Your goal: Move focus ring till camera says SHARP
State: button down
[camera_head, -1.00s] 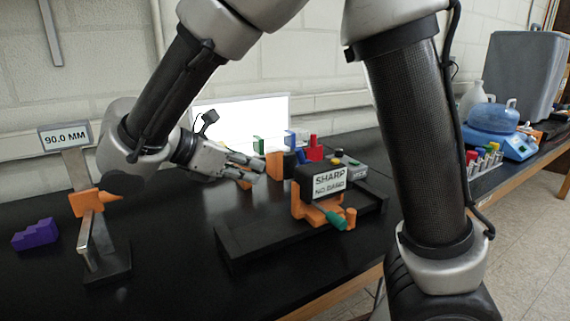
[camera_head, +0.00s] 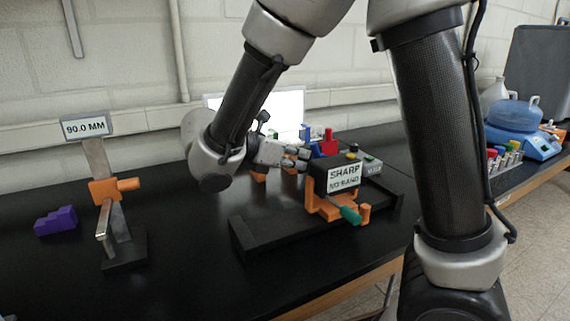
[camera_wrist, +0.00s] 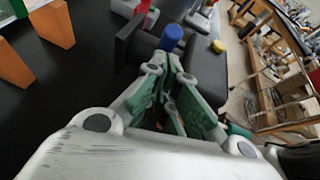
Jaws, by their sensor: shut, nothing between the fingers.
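The camera (camera_head: 340,166) is a dark block on an orange mount, and its label reads SHARP with a smaller line, apparently NO BAND, below. A green knob (camera_head: 350,214) sticks out at its front near an orange peg. The focus ring cannot be told apart clearly. My gripper (camera_head: 303,158) is shut and empty at the left, back side of the camera block. In the wrist view its fingertips (camera_wrist: 172,62) are close together near a blue round cap (camera_wrist: 172,37) and a dark block. Whether they touch either cannot be told.
A stand with a 90.0 MM display (camera_head: 86,126) and orange slider is at left, by a purple stepped block (camera_head: 56,221). A black rail base (camera_head: 290,228) carries the camera. Red and blue pieces stand behind it. The front table is clear.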

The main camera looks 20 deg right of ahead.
jog(key=shift+w+d+r, duration=0.1)
jog(key=shift+d, duration=0.2)
jog(key=shift+w+d+r+y, duration=0.2)
jog(key=shift+d+r+y, duration=0.2)
jog(key=shift+d, duration=0.15)
